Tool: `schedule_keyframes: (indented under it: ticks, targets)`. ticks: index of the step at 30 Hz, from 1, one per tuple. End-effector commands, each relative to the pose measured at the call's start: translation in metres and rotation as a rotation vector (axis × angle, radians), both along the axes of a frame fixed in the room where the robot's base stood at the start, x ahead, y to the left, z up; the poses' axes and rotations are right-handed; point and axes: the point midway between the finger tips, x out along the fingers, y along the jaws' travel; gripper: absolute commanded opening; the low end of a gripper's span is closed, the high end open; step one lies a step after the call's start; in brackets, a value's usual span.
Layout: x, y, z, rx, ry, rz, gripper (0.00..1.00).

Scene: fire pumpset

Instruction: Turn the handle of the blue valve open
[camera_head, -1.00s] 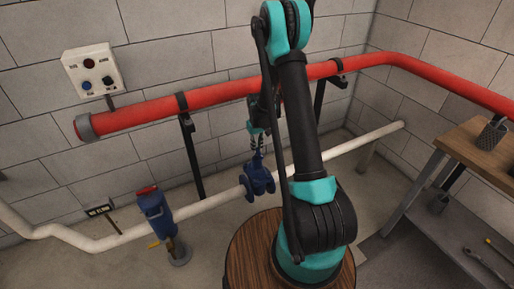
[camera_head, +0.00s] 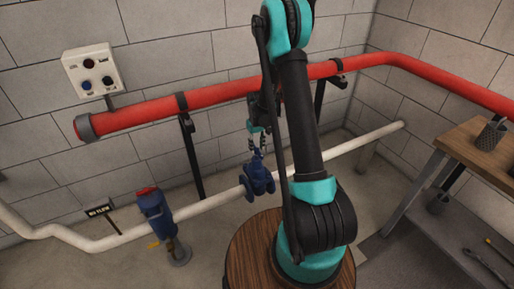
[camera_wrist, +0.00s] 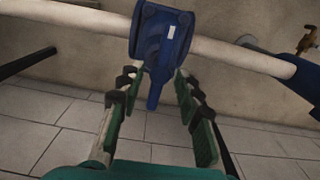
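The blue valve (camera_head: 259,181) sits on the white pipe, partly behind my arm in the head view. In the wrist view the blue valve (camera_wrist: 162,30) is at the top middle. Its blue handle (camera_wrist: 155,92) points down the picture, between my fingers. My gripper (camera_wrist: 153,82) is open, with one finger on each side of the handle and visible gaps between. In the head view my gripper (camera_head: 257,142) is just above the valve, small and partly hidden by my arm.
A white pipe (camera_head: 345,147) runs low along the wall, a red pipe (camera_head: 220,93) above it. A blue pump-like unit (camera_head: 155,215) and a "NO FLOW" sign (camera_head: 99,211) stand left. A control box (camera_head: 92,70) hangs on the wall. A wooden-topped bench (camera_head: 475,148) stands right.

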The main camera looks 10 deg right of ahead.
Motion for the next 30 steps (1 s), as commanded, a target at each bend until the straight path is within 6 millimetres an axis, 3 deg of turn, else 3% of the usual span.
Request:
schedule_keyframes:
  ticks: [18, 30]
  targets:
    - [-0.001, 0.0, 0.102, 0.0, -0.001, 0.0, 0.34]
    - [-0.001, -0.001, 0.115, 0.0, -0.001, 0.0, 0.34]
